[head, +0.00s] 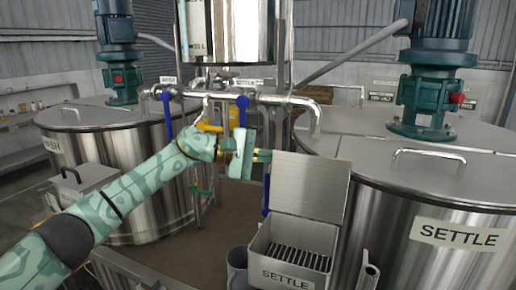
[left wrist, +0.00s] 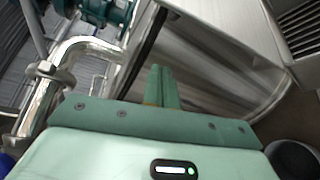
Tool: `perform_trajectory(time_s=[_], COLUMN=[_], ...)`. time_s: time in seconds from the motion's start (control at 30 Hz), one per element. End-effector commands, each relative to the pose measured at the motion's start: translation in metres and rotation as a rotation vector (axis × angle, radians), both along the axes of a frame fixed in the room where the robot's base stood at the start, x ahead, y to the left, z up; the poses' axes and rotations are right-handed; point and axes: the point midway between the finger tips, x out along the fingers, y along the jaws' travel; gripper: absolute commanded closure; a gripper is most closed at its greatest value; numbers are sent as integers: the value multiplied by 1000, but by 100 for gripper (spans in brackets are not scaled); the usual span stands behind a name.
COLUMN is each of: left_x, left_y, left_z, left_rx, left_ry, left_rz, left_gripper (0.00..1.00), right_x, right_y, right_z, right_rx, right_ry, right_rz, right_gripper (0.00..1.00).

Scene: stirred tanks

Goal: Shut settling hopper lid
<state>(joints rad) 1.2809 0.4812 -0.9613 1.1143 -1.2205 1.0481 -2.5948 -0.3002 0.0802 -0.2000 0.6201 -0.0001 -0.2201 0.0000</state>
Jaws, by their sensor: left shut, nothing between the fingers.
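The settling hopper (head: 258,246) is a metal box labelled SETTLE, in front of the right tank. Its flat lid (head: 310,185) stands open, raised upright at the back, and the slatted grate inside shows. The grate (left wrist: 302,25) is also at the top right of the left wrist view. My left gripper (head: 266,156) points right, at the height of the lid's top edge and close to its upper left corner. I cannot tell whether it touches the lid. Its fingers (left wrist: 162,82) are together and empty. My right gripper is in neither view.
The SETTLE tank (head: 420,245) stands close on the right, the WASH tank (head: 100,135) on the left. Pipes (head: 285,100) with blue valve handles (head: 242,112) run behind my left gripper. A closed box with a black handle (head: 70,173) is at left. A grey bucket (head: 237,272) stands beside the hopper.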

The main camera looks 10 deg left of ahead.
Motion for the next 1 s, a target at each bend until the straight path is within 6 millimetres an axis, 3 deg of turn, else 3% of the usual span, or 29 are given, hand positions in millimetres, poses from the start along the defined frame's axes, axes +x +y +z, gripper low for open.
perform_trajectory(time_s=[0.13, 0.3, 0.5, 1.0], left_x=[9, -14, -27, -29], left_y=[-30, -27, -28, -31], left_z=[-2, 7, 9, 8], left_rx=[-2, 1, -1, -4], left_ry=[2, -2, 0, -10], left_rz=[0, 1, 1, 1], left_gripper=[100, 100, 100, 100], right_x=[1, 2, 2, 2], right_y=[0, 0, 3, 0], right_z=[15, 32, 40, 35], right_rx=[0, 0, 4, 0], right_ry=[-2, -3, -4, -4], right_rz=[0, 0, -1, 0], right_gripper=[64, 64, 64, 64])
